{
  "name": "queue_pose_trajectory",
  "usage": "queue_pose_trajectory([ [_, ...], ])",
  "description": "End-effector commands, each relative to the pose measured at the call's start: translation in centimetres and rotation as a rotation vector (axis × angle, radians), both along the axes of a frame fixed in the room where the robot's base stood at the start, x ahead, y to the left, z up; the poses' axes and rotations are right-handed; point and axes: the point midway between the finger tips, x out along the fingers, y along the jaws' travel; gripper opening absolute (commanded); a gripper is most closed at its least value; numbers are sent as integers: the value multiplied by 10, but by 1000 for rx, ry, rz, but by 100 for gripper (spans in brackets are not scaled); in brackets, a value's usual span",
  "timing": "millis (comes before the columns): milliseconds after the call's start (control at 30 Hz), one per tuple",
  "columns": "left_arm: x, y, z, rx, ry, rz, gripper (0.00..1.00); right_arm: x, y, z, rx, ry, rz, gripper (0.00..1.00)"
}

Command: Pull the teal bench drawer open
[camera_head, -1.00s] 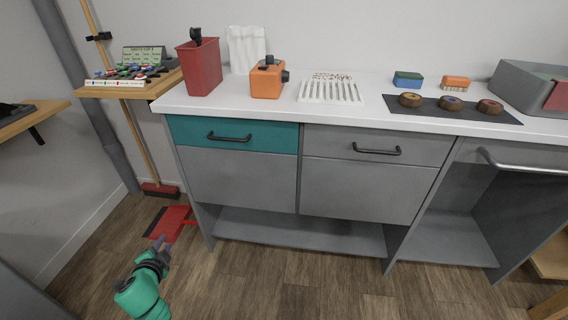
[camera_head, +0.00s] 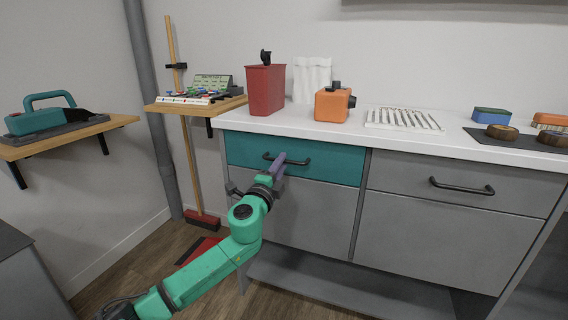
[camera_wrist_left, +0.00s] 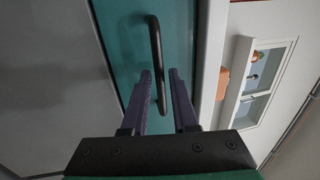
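The teal bench drawer (camera_head: 330,170) is shut, its front flush below the white worktop. Its dark bar handle (camera_head: 300,161) runs across the front. My left gripper (camera_head: 281,159) is at the handle, with its purple fingers pointing at the drawer front. In the left wrist view the handle (camera_wrist_left: 157,60) passes between the tips of my left gripper (camera_wrist_left: 160,74). The two fingers are apart, with a gap showing on each side of the bar. My right gripper is in no view.
A red bin (camera_head: 266,90), an orange box (camera_head: 333,104) and a white slotted rack (camera_head: 403,120) stand on the worktop (camera_head: 300,126). A grey drawer (camera_head: 455,188) is to the right. A broom (camera_head: 203,220) stands left of the bench.

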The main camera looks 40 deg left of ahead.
Motion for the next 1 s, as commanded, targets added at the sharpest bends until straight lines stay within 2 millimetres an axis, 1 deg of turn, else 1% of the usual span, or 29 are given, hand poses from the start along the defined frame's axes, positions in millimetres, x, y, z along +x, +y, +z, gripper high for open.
queue_pose_trajectory([
  [33,6,2,2,1,-2,0,27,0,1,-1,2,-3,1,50],
  [133,15,5,3,0,0,0,27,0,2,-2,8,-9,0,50],
  [400,18,6,3,0,2,-1,27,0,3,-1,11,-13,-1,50],
  [433,18,6,3,0,2,-1,23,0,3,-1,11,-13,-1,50],
  [500,17,6,3,-1,2,-1,0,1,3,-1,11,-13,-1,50],
  [1000,17,6,2,-1,2,-1,0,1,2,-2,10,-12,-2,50],
])
